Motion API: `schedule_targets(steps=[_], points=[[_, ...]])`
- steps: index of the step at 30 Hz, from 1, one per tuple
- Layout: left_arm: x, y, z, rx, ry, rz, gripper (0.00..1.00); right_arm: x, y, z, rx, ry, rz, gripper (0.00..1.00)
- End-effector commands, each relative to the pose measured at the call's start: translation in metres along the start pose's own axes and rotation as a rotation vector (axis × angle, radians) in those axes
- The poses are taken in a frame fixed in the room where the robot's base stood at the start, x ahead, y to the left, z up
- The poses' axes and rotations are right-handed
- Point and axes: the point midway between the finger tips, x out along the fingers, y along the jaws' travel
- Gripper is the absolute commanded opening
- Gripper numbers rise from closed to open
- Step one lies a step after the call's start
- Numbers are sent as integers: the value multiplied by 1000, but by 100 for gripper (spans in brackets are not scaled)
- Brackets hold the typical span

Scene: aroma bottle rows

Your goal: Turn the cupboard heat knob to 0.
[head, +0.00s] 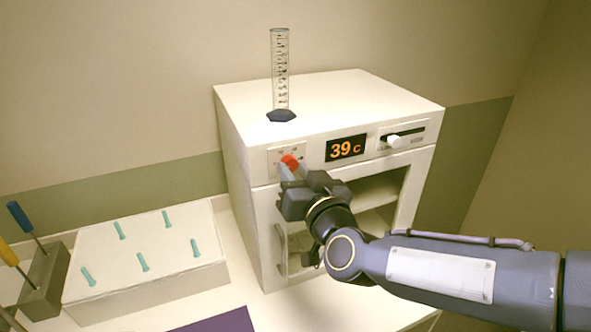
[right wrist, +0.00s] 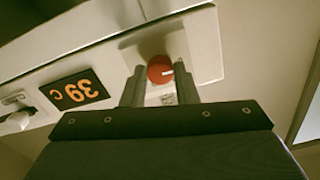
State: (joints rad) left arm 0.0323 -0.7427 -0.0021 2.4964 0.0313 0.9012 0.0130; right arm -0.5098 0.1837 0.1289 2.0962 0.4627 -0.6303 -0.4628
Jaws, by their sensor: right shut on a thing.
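The white cupboard (head: 245,165) stands on the table with a display (head: 346,148) reading 39 C. Its red heat knob (head: 290,161) sits on a pale dial plate on the left of the front. My right gripper (head: 289,169) is at the knob, its fingers shut on it. In the right wrist view the red knob (right wrist: 160,69) shows between the two fingertips (right wrist: 158,80), with a white pointer mark toward its right side. The dial's numbers are too small to read. My left gripper is not in view.
A glass measuring cylinder (head: 280,80) stands on top of the cupboard. A white slider (head: 394,141) is right of the display. A white block with several teal pegs (head: 150,285) and a grey holder with screwdrivers (head: 44,280) are at left. A purple mat (head: 222,321) lies in front.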

Motion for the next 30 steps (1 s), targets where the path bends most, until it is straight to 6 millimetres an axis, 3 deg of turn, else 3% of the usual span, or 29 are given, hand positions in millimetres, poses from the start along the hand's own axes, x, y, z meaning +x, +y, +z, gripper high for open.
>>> schedule_targets(steps=[19,20,24,30], points=[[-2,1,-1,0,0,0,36,0,0,2,-56,-6,-1,4],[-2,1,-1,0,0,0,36,0,0,3,-55,-6,-1,28],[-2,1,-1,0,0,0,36,0,0,2,-55,-4,-1,46],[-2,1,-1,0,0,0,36,0,0,1,-54,-2,0,49]])
